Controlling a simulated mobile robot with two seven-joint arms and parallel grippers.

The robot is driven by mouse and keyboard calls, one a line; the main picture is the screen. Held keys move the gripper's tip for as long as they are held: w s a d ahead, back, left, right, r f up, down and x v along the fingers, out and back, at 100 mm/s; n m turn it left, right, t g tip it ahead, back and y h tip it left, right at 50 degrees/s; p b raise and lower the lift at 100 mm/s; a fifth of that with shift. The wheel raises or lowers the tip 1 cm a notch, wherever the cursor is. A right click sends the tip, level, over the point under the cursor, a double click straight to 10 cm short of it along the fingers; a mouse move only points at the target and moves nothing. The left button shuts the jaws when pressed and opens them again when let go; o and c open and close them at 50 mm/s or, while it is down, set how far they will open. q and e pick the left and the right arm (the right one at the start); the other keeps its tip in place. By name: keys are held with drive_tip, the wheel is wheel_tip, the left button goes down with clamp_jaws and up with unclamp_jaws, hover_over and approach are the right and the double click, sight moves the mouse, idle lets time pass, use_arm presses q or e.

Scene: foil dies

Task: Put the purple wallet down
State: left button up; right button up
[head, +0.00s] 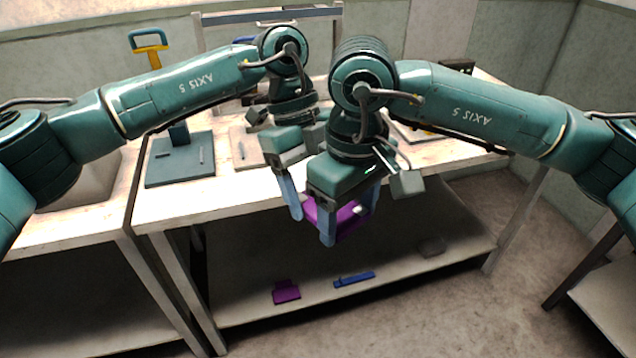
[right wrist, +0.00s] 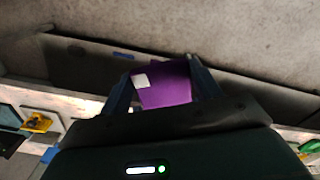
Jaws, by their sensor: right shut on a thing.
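The purple wallet (head: 342,216) is held between the fingers of my right gripper (head: 347,218), in front of the table's front edge and above the lower shelf. In the right wrist view the wallet (right wrist: 170,92) shows a white patch at its upper left, with a finger of my right gripper (right wrist: 161,88) on each side. My left gripper (head: 289,165) is just left of and behind the right one. Its fingers are partly hidden, so its opening is unclear.
The table (head: 200,203) above bears a dark green plate (head: 180,172) at left. The lower shelf has bare room between these items.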

use_arm(q)
drive_tip(key=shift+d, duration=0.15)
drive_tip(key=c, duration=0.5)
use_arm(e)
drive_tip(key=shift+s+a, duration=0.15)
drive_tip(key=shift+a, duration=0.05)
use_arm(q)
drive_tip(key=shift+r, duration=0.1)
drive_tip(key=shift+c, duration=0.7)
use_arm(e)
drive_tip(key=o, duration=1.1)
